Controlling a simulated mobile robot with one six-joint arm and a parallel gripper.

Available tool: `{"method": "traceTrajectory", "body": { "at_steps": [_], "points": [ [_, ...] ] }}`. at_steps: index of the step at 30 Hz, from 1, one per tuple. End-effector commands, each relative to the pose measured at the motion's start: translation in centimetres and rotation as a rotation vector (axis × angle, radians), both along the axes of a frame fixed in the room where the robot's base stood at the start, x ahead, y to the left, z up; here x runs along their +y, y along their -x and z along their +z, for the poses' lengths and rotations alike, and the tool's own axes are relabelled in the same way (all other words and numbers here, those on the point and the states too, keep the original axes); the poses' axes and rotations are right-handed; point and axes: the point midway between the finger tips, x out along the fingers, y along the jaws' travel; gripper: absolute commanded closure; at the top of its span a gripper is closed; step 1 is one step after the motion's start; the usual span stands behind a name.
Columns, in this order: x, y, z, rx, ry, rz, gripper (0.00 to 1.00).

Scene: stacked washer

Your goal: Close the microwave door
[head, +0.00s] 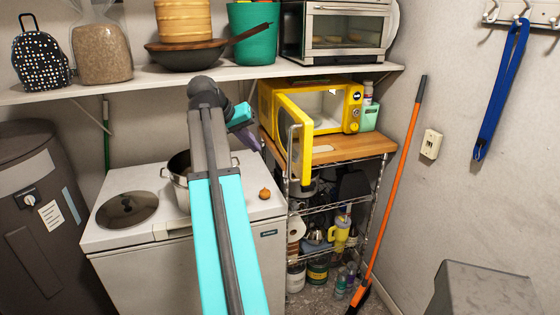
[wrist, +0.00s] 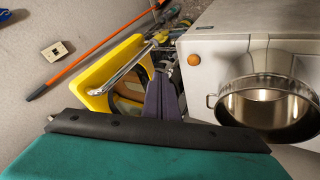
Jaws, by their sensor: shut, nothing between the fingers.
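The yellow microwave (head: 354,108) stands on a wooden-topped wire rack. Its yellow door (head: 305,150) is open and swung out toward me, with part of the white inside showing. A silver bar handle (head: 291,150) is on the door's outer face. The door (wrist: 97,88) and its handle (wrist: 125,70) also show in the wrist view. My gripper (head: 254,145) is left of the door, above the white chest. Its purple fingers (wrist: 163,98) are shut and empty, close beside the door in the wrist view. I cannot tell whether they touch it.
A silver pot (head: 180,178), a dark lid (head: 127,209) and a small orange-brown object (head: 265,194) are on the white chest (head: 265,215). A shelf (head: 100,88) runs above. An orange-handled pole (head: 395,185) leans right of the rack. The wire rack (head: 345,205) holds several items.

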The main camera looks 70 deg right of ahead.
Motion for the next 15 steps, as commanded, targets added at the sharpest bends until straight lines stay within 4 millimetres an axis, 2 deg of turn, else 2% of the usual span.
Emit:
{"method": "traceTrajectory", "body": {
  "at_steps": [8, 15],
  "points": [
    [-0.3, 0.2, -0.3, 0.000, 0.000, -0.002, 1.00],
    [-1.1, 0.7, -1.6, 0.001, -0.002, -0.002, 1.00]
  ]
}}
